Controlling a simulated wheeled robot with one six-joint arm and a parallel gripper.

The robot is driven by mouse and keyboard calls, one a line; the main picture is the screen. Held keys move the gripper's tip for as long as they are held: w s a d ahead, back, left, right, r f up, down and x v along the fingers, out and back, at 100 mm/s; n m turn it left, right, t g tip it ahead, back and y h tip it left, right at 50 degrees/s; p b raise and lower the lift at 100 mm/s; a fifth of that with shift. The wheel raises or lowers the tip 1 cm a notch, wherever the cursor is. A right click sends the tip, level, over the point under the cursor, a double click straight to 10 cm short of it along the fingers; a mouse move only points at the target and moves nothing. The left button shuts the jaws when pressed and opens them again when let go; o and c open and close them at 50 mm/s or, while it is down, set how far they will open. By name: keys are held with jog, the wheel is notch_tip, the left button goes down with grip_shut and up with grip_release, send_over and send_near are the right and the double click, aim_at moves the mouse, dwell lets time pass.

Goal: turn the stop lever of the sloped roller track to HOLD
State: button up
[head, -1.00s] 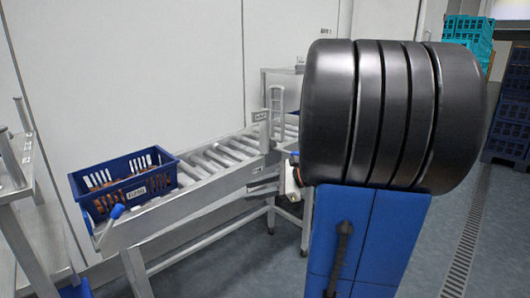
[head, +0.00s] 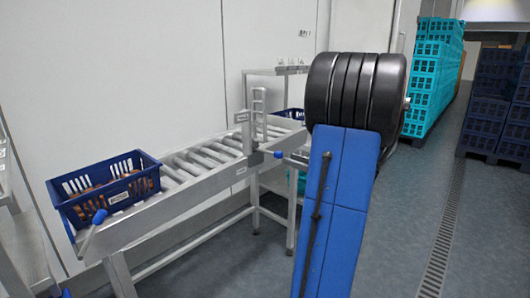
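The sloped roller track (head: 190,186) runs from the upper middle down to the lower left. A short lever with a blue grip (head: 98,217) sticks up at a tilt from its low end. Another blue knob (head: 279,154) shows at the track's side near the grey upright gate post (head: 246,134), with a metal bar beside it. I cannot tell which is the stop lever, and no HOLD mark is readable. My gripper is not in view; my blue and black arm fills the centre right and hides part of the track's upper end.
A blue crate of dates (head: 66,203) sits on the low end of the track. Another blue crate (head: 291,113) shows at the upper end. Teal crates (head: 430,75) and dark blue crates (head: 487,95) are stacked at the right. The floor (head: 400,230) at the lower right is clear.

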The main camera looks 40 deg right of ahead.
aim_at(258, 149)
jog(key=w, duration=0.5)
jog(key=w+a, duration=0.1)
jog(key=w, duration=0.8)
jog(key=shift+w+a, duration=0.15)
jog(key=shift+w, duration=0.25)
grip_shut()
